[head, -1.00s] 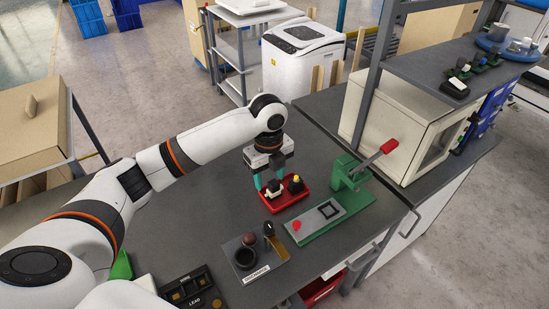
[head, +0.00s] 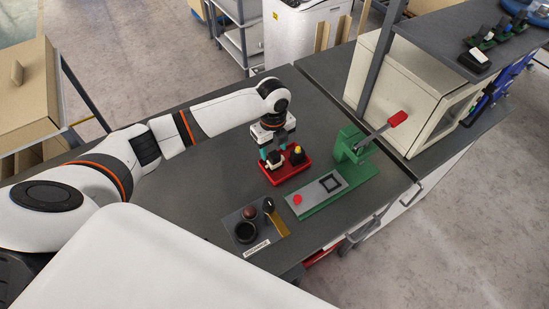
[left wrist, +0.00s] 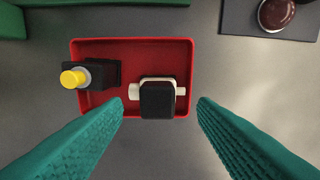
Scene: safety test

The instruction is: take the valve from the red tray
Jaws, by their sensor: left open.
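The red tray (head: 284,176) lies on the dark bench and also shows in the left wrist view (left wrist: 110,48). In it lies the valve (left wrist: 157,98), a white body with side stubs and a black top; it also shows in the head view (head: 275,159). Beside it in the tray is a black block with a yellow button (left wrist: 88,75). My left gripper (head: 277,152) is over the tray. Its teal fingers are open, one on each side of the valve in the left wrist view (left wrist: 160,104), with a gap to the right. My right gripper is not in view.
A green press (head: 348,150) with a red-tipped lever stands right of the tray, its base close by. A grey plate (head: 262,236) with dark round parts lies in front. A cream cabinet (head: 395,95) stands behind right. Bench left of the tray is clear.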

